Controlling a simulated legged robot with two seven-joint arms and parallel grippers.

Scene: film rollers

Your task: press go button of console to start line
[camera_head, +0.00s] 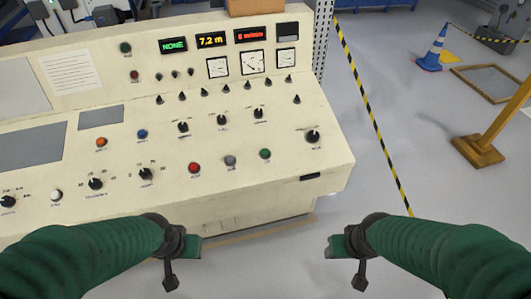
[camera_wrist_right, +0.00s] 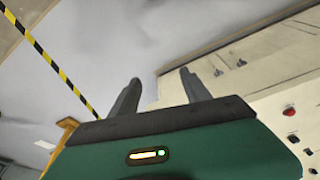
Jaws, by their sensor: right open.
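The cream console (camera_head: 330,165) fills the left and middle of the head view. A green button (camera_head: 265,154) is at the right of a row on its sloped top, beside a grey button (camera_head: 230,160) and a red button (camera_head: 194,168). Their labels are too small to read. Another green button (camera_head: 125,48) is on the upright panel. My left gripper (camera_head: 195,246) is in front of the console, lower in the picture than the buttons; its finger gap is hidden. My right gripper (camera_head: 335,247) is to the right of it, apart from the console. Its fingers are spread and empty in the right wrist view (camera_wrist_right: 160,77).
Knobs, gauges and lit displays reading NONE (camera_head: 173,46), 7.2 m and 0 m/min cover the console. A yellow-black floor stripe (camera_head: 372,112) runs along its right. A blue cone (camera_head: 433,50) and a wooden stand (camera_head: 480,150) are farther right. The floor between is clear.

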